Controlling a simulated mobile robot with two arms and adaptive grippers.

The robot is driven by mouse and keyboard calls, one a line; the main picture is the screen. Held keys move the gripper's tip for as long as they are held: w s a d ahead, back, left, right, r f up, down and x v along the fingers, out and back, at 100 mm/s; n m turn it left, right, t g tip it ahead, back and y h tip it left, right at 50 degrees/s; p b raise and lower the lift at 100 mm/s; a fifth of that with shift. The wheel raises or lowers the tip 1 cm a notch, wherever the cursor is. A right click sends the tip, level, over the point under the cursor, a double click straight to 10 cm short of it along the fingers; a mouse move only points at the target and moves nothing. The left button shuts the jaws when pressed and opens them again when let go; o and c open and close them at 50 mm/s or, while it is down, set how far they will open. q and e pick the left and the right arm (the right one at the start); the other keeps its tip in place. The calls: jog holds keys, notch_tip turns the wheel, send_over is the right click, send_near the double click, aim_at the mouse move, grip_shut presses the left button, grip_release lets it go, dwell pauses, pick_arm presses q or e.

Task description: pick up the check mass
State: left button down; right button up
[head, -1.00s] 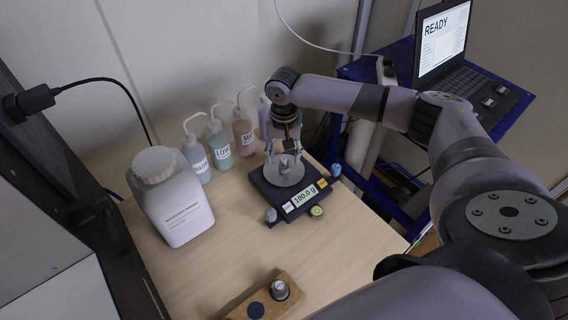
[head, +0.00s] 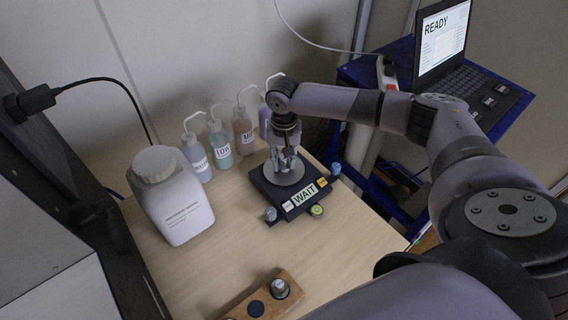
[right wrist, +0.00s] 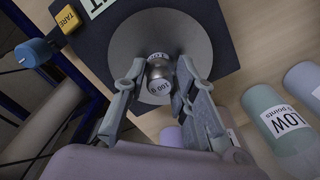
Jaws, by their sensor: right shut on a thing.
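The check mass (right wrist: 159,82) is a small silvery cylinder labelled 100 g. In the right wrist view it stands over the round pan (right wrist: 207,28) of the balance. My right gripper (right wrist: 160,74) has a finger on each side of it and is shut on it. In the head view my right gripper (head: 287,163) points down over the pan of the black balance (head: 268,193), and its fingers largely hide the mass. The balance display (head: 305,194) reads WAIT. Whether the mass still touches the pan is unclear. My left gripper is not in view.
Wash bottles (head: 219,146) stand behind and left of the balance. A large white bottle (head: 178,207) stands at the left. A wooden block (head: 236,312) with a metal piece (head: 280,288) and a dark round spot lies at the front. The laptop (head: 443,45) reads READY. The table middle is clear.

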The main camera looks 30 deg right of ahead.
grip_shut()
jog(key=shift+r, duration=0.1)
